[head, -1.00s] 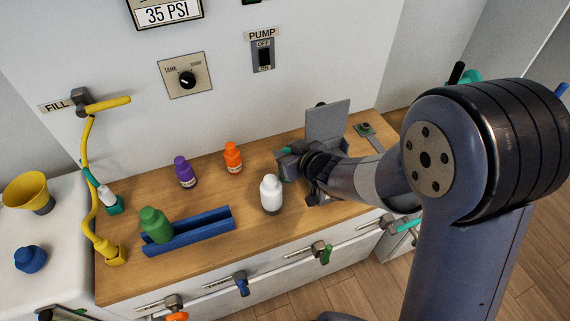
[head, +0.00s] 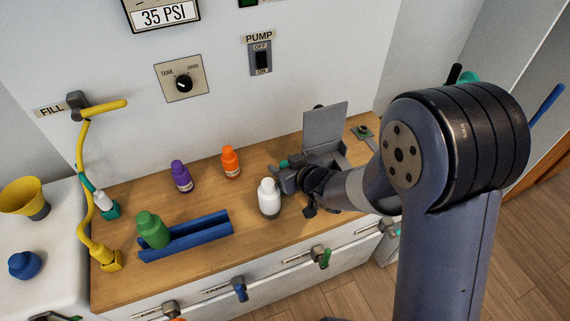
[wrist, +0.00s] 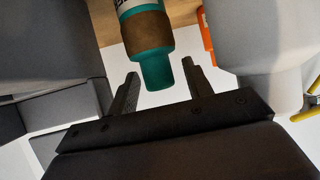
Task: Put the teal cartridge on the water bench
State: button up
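The teal cartridge (wrist: 154,62), with a brown band, shows in the wrist view just ahead of and partly between my fingertips. My gripper (wrist: 160,80) is open, with a visible gap on each side of the cartridge's near end. In the head view my gripper (head: 284,176) is low over the wooden bench, right of the white bottle, and only a bit of teal (head: 284,163) shows beside it. The rest of the cartridge is hidden there. The wooden bench (head: 125,285) runs under the tank and pump panels; no label names it as the water bench.
A white bottle (head: 268,198) stands close left of my gripper. Orange (head: 230,162) and purple (head: 181,177) bottles stand behind. A green bottle (head: 152,230) is at the blue trough (head: 200,237). A grey upright panel (head: 325,127) stands behind my gripper. Bare wood lies left of the white bottle.

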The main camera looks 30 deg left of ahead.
jog(key=shift+r, duration=0.15)
jog(key=shift+d+r, duration=0.1)
jog(key=shift+r, duration=0.05)
jog(key=v, duration=1.1)
jog(key=shift+s+d+p, duration=0.25)
jog(key=shift+d+p, duration=0.05)
jog(key=shift+p, duration=0.15)
